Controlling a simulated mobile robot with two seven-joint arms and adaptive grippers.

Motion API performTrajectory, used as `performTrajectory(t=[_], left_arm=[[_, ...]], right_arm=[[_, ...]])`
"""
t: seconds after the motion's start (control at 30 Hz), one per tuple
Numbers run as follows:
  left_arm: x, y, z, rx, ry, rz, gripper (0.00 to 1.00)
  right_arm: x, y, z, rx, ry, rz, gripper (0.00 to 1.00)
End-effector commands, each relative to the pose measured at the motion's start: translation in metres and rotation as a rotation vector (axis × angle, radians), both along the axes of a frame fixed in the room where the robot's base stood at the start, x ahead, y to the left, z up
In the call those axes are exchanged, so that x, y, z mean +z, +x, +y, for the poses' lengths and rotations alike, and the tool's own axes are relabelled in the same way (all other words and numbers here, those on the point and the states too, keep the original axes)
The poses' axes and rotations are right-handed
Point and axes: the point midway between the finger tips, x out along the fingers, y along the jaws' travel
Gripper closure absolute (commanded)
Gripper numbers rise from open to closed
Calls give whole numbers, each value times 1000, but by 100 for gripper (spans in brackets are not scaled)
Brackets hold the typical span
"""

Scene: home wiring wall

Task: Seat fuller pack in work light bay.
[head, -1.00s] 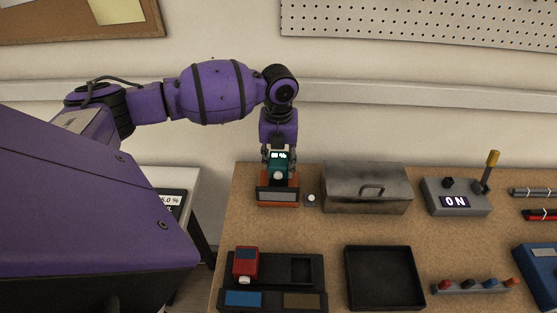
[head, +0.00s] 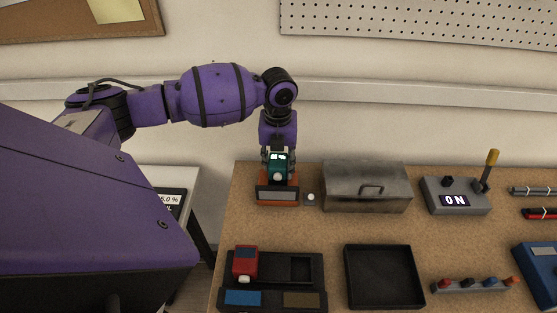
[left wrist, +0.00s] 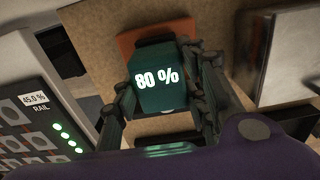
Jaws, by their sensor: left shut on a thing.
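A teal battery pack (head: 278,164) stands upright at the orange-and-dark work light (head: 277,193) at the back left of the bench. Its top display reads 80 % in the left wrist view (left wrist: 157,88). My left gripper (head: 278,168) points down and is shut on the pack, with a finger on each side of it (left wrist: 165,95). The pack's lower end is hidden, so I cannot tell whether it is fully down in the bay. A red pack (head: 245,264) stands in the left slot of the black two-slot holder (head: 317,270); the right slot is empty. My right gripper is not in view.
A grey metal box (head: 366,187) stands close right of the work light, with a small white button (head: 311,197) between. A black tray (head: 384,278) lies in front. A switch box (head: 456,197) reads ON. A rail panel (left wrist: 38,115) reads 45.0 %.

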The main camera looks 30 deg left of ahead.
Motion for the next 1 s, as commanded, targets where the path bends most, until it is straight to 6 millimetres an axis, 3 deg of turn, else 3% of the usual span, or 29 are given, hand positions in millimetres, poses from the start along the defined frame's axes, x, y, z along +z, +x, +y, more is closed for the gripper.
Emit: performTrajectory(t=[0.73, 0.77, 0.9, 1.0], left_arm=[[-18, 0, 0, 0, -1, -1, 98], [-18, 1, 0, 0, -1, -2, 56], [-17, 0, 0, 0, -1, -2, 38], [-17, 0, 0, 0, 0, -1, 38]], right_arm=[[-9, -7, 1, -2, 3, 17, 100], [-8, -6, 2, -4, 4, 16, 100], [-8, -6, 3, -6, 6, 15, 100], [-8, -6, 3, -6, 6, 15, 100]])
